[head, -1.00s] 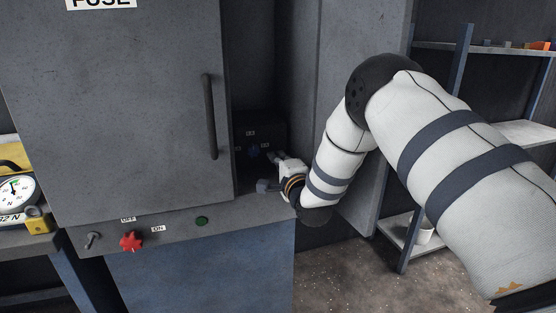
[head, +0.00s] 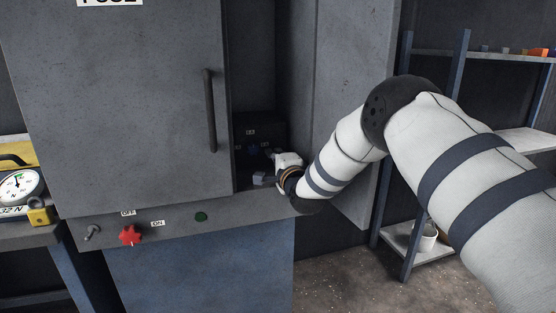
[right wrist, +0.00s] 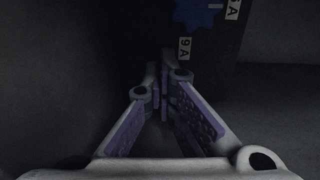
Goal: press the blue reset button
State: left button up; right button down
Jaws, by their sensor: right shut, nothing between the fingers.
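A dark box (head: 272,128) with small white labels stands inside the cabinet, past the right edge of its door. A small blue part (head: 253,150) shows on its front; in the right wrist view a blue toothed knob (right wrist: 200,14) sits at the top edge beside labels reading 6 A and 9 A. I cannot make out a separate blue reset button. My right gripper (head: 271,156) is at the cabinet opening, close to the box front. In the right wrist view its fingers (right wrist: 162,75) are shut and empty, below the knob; contact cannot be told. My left gripper is not in view.
The grey cabinet door (head: 120,110) with a vertical handle (head: 209,110) is left of my right gripper. Below are a red star knob (head: 130,236), a green button (head: 201,217) and a toggle switch (head: 92,232). Shelves (head: 500,135) stand right; a gauge (head: 20,187) sits left.

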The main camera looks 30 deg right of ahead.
jog(key=shift+d, duration=0.15)
jog(key=v, duration=0.8)
dwell(0.6)
